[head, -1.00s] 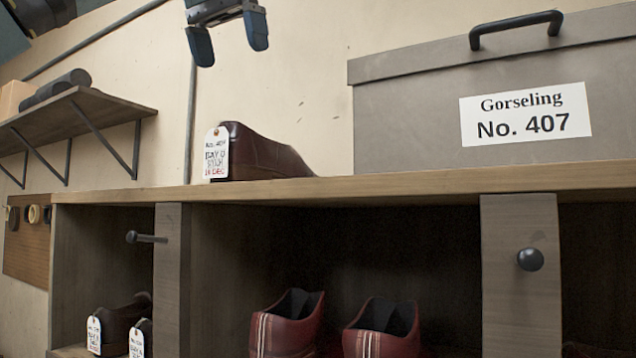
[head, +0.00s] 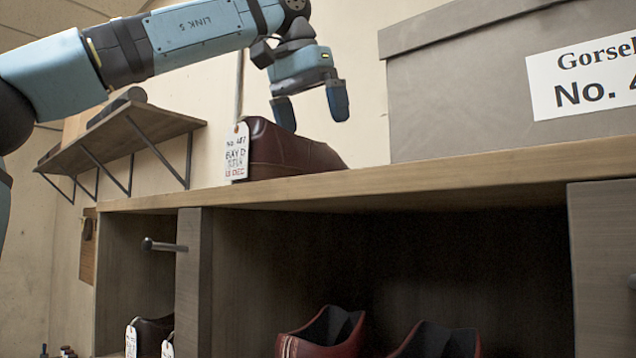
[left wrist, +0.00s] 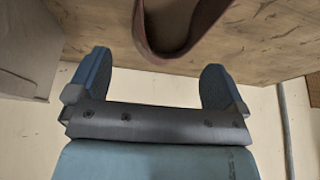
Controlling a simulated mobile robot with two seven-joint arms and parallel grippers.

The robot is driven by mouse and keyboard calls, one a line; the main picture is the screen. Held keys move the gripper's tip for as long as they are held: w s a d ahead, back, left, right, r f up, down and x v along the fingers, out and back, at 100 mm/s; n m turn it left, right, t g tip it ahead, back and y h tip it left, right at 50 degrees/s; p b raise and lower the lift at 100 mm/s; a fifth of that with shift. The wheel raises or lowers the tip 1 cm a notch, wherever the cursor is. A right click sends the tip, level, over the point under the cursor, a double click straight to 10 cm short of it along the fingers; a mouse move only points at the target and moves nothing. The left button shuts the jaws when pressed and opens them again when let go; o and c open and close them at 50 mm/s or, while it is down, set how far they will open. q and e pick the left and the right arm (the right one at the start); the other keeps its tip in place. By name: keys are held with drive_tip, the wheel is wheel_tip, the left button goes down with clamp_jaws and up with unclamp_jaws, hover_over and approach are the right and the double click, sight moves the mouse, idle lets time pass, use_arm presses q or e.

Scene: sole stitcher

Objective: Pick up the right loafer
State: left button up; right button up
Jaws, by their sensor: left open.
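A dark red-brown loafer (head: 290,152) with a white paper tag (head: 237,153) sits on top of the wooden shelf unit. Two red shoes (head: 325,335) stand in the compartment below. I cannot tell from the pictures which loafer is a right one. My right gripper is not in view.
A large grey box (head: 455,90) labelled Gorseling stands on the shelf top (head: 420,175) right of the loafer. A small wall shelf (head: 140,125) hangs at the left. Dark tagged shoes (head: 152,335) sit in the lower left compartment. A peg (head: 165,246) sticks out from the post.

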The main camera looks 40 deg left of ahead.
sight(314, 143)
use_arm(q)
drive_tip(key=x, duration=0.4)
drive_tip(key=shift+s+a+p, duration=0.2)
drive_tip(key=shift+a+p, duration=0.15)
drive_tip(key=shift+p, duration=0.05)
drive_tip(key=shift+w+a+f, duration=0.1)
drive_tip(key=shift+w+f, duration=0.25)
drive_tip(key=shift+w, duration=0.05)
drive_tip(key=shift+s, duration=0.15)
drive_tip(key=shift+c, duration=0.5)
drive_tip(key=shift+s+r, duration=0.1)
drive_tip(key=c, duration=1.5)
